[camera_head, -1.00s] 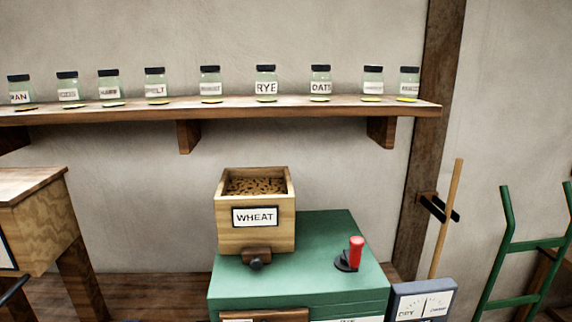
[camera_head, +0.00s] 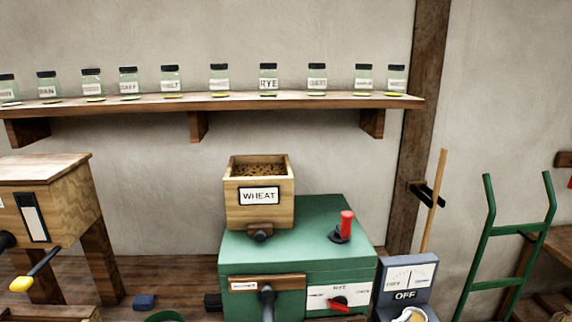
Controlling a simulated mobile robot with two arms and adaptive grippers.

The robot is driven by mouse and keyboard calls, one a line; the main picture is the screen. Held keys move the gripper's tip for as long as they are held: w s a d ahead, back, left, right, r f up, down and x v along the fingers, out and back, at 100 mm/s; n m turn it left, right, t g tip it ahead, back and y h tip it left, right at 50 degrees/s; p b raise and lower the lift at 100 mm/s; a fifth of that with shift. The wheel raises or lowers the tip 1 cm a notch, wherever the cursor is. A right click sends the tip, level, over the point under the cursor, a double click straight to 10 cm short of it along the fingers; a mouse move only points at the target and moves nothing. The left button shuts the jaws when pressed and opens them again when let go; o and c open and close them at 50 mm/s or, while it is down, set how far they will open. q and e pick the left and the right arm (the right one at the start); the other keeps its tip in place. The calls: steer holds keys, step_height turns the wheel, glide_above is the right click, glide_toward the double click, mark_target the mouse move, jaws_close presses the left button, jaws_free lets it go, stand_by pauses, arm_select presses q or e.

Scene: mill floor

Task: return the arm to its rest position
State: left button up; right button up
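Neither of my grippers shows in the head view, and no part of either arm is in the picture. I cannot see how the arms are held.
A green mill (camera_head: 290,251) with a wooden WHEAT hopper (camera_head: 259,212) and a red-handled lever (camera_head: 342,228) stands at centre. A gauge box reading OFF (camera_head: 406,277) is beside it. Jars line a wall shelf (camera_head: 215,103). A wooden bin (camera_head: 65,195) is left, a green hand truck (camera_head: 513,232) right.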

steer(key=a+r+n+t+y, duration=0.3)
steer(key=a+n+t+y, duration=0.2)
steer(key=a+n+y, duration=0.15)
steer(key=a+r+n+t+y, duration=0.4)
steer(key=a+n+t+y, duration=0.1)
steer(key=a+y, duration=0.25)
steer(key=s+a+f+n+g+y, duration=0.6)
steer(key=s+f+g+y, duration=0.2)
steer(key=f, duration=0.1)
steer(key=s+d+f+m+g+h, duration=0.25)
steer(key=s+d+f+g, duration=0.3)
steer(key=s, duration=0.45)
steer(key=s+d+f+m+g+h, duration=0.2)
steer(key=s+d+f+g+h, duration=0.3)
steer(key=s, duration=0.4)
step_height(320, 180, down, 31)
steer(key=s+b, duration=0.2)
steer(key=b, duration=0.4)
arm_select(q)
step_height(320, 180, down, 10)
steer(key=b, duration=0.4)
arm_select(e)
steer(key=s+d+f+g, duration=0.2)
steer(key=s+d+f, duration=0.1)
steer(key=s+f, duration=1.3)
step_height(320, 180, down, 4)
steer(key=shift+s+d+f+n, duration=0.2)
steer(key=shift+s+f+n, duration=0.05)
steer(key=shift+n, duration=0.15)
